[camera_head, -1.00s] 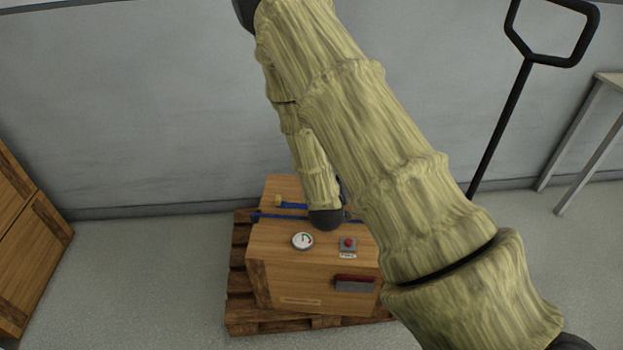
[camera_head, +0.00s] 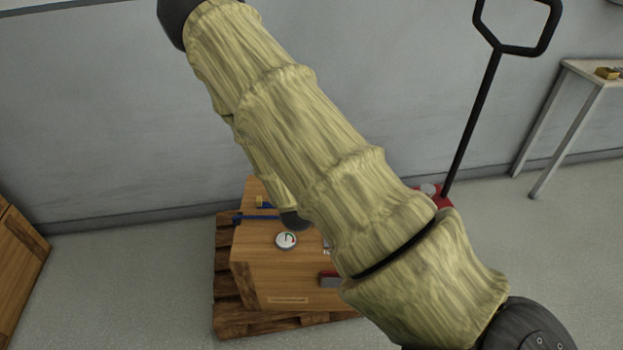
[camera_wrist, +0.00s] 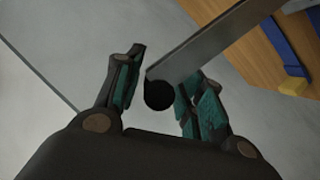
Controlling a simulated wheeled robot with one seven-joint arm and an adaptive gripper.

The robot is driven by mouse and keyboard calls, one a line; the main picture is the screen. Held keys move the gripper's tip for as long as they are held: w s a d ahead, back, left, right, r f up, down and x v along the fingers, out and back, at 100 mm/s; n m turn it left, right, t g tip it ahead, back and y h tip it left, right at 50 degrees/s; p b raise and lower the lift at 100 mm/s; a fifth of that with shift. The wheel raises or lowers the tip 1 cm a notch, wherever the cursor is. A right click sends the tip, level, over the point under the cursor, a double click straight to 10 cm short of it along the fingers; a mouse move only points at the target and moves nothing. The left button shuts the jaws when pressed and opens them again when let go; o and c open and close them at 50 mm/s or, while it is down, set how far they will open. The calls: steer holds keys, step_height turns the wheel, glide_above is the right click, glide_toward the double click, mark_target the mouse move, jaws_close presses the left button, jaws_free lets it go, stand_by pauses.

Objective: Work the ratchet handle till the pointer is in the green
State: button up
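The ratchet handle (camera_wrist: 215,45) is a flat grey bar with a round black knob (camera_wrist: 158,95) in the wrist view. My gripper (camera_wrist: 166,64) has its fingers apart, with the knob between them. A gap shows at the left finger; the right finger is close to the knob, and I cannot tell if it touches. The round white gauge (camera_head: 286,240) is on top of the wooden crate (camera_head: 262,268) in the head view. It shows some green and a dark pointer, too small to read exactly. My arm hides the gripper and handle in the head view.
A tall black loop handle (camera_head: 475,115) and a table (camera_head: 590,72) stand right.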

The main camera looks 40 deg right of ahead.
steer(key=shift+a+r, duration=0.25)
steer(key=v, duration=1.1)
steer(key=shift+s, duration=0.3)
steer(key=shift+a, duration=0.2)
steer(key=s+a+f+n+g+y+p, duration=0.25)
steer(key=s+a+f+y+p, duration=0.35)
steer(key=s+f, duration=0.35)
steer(key=s+a+f+g+y+p, duration=0.2)
steer(key=s+a, duration=0.3)
steer(key=s, duration=0.4)
steer(key=s+a+f+n+g+y+p, duration=0.1)
steer(key=s+a+f+g, duration=0.3)
steer(key=s, duration=0.5)
steer(key=shift+a+g+y+p, duration=0.35)
steer(key=shift+a+y+p, duration=0.5)
steer(key=shift+a, duration=0.25)
steer(key=shift+s, duration=0.1)
